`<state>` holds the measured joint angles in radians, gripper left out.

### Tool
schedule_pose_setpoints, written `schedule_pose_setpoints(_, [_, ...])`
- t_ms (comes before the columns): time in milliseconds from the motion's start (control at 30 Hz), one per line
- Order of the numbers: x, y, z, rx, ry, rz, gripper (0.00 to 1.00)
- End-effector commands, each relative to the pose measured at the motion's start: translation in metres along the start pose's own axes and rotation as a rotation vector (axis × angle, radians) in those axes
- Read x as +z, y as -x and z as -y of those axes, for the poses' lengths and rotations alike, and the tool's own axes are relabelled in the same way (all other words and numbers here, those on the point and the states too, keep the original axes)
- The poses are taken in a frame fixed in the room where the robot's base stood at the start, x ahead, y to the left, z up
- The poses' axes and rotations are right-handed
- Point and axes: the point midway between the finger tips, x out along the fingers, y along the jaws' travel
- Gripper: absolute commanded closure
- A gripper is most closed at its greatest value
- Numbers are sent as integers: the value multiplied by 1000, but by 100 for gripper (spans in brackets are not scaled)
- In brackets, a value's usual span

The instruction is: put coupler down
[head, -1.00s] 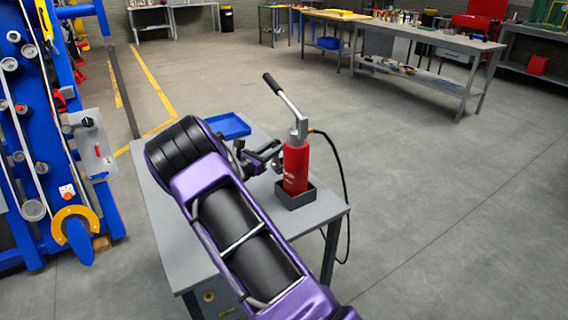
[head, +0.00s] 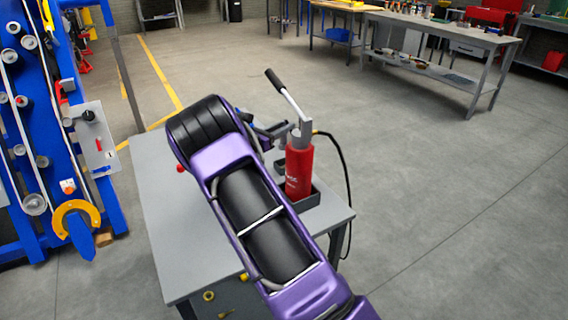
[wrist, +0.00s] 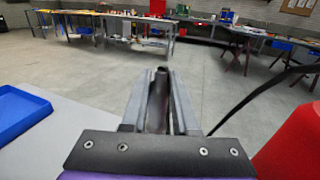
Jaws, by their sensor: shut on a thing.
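My gripper (wrist: 158,95) is shut on a dark, narrow, cylindrical piece, which I take to be the coupler (wrist: 158,100), between its two grey fingers in the wrist view. In the head view my gripper (head: 272,132) is partly hidden behind my purple arm, beside the red hand pump (head: 299,170), and the coupler cannot be made out. The pump stands upright in a dark holder (head: 308,201) on the grey table (head: 165,240). A black hose (head: 343,170) runs from the pump's top down past the table's right side; it also crosses the wrist view (wrist: 250,92).
A blue tray (wrist: 15,105) is at the left in the wrist view; my arm mostly hides it in the head view. A small red knob (head: 180,168) shows left of my arm. A blue machine frame (head: 60,130) stands left. The table's left part is bare.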

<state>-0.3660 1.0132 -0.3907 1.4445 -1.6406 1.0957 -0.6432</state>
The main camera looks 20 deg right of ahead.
Motion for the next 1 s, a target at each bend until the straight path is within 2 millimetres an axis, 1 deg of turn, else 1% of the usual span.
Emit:
schedule_pose_setpoints(33, [-10,0,0,0,3,-1,100])
schedule_pose_setpoints(100, [-22,0,1,-1,3,-1,100])
schedule_pose_setpoints(200, [-38,0,1,-1,3,1,100])
schedule_pose_setpoints(367, [-53,0,0,0,1,0,100])
schedule_pose_setpoints(500, [-76,0,1,0,3,0,100])
schedule_pose_setpoints(600, [-88,0,0,0,1,2,100])
schedule_pose_setpoints(867, [-88,0,0,0,-1,1,100])
schedule_pose_setpoints(967, [-92,0,0,0,0,1,100])
schedule_pose_setpoints(1000, [-91,0,0,0,0,0,65])
